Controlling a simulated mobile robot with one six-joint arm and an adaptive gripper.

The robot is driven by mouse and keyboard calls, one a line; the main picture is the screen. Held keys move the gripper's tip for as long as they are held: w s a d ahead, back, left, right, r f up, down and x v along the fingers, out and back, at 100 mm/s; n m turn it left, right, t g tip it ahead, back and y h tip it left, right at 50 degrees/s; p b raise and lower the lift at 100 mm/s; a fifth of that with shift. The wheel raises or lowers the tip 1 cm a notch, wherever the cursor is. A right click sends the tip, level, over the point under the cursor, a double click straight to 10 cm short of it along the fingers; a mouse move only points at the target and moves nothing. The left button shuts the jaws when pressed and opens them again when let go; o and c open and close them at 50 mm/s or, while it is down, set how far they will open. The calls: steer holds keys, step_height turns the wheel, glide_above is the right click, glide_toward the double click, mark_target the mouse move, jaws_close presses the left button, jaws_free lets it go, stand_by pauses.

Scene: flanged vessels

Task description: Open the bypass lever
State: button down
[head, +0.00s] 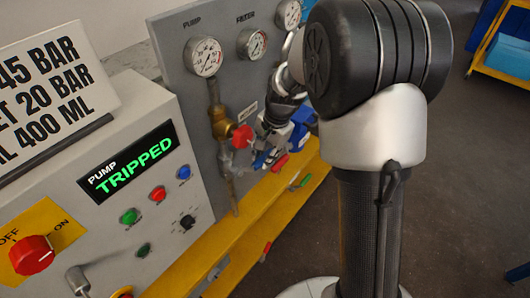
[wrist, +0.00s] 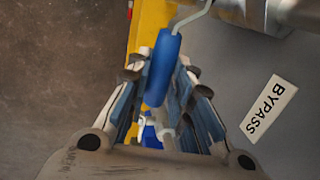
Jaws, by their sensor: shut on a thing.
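The bypass lever (wrist: 163,62) has a blue grip on a bent metal rod and shows in the middle of the wrist view. My gripper (wrist: 160,72) has its two fingers on either side of the blue grip and is shut on it. A white BYPASS label (wrist: 269,108) is on the grey panel to the right. In the head view, my gripper (head: 268,147) is at the grey panel's right side, beside a red-handled brass valve. A bit of blue (head: 262,159) shows there, and my arm and gripper hide most of the lever.
The brass valve with a red knob (head: 242,136) is close to my gripper. Gauges (head: 204,56) line the panel top. A control box with a PUMP TRIPPED display (head: 130,162) and red OFF/ON knob (head: 32,255) stands left.

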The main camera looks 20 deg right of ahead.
step_height(320, 180, down, 2)
steer(key=g+y+p, duration=0.2)
steer(key=shift+d+f+y, duration=0.1)
steer(key=shift+f+y, duration=0.1)
steer(key=shift+y, duration=0.1)
steer(key=shift+f+m+g+y+p, duration=0.3)
steer(key=shift+f+g+y+p, duration=0.3)
steer(key=shift+f+y+p, duration=0.3)
steer(key=shift+a, duration=0.2)
steer(key=c, duration=1.4)
jaws_free()
steer(key=v, duration=1.2)
steer(key=shift+c, duration=0.4)
